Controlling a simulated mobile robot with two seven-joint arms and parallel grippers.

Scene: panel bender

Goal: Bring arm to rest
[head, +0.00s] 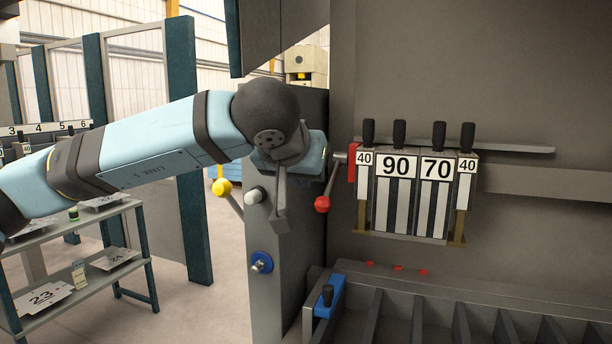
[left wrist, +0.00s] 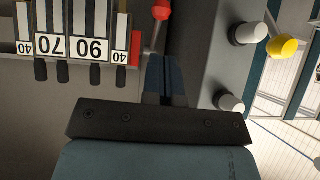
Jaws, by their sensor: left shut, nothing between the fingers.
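My left arm reaches in from the left in the head view, its dark wrist joint in front of the grey machine column (head: 273,297). In the left wrist view my left gripper (left wrist: 166,62) is shut and empty, its dark fingers close together. There it appears between the labelled tool blocks and the column with the knobs. The fingers are hard to make out in the head view. Beside the hand is a red-knobbed lever (head: 322,204); its knob also shows in the left wrist view (left wrist: 160,10). Contact cannot be told. My right gripper is out of view.
Tool blocks marked 40, 90 (head: 396,166), 70 (head: 436,170) and 40 hang right of the hand. A yellow knob (head: 222,187), white knob (head: 253,195) and blue knob (head: 262,262) are on the column. A slotted tray (head: 395,302) lies below. A shelf rack (head: 75,238) stands left.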

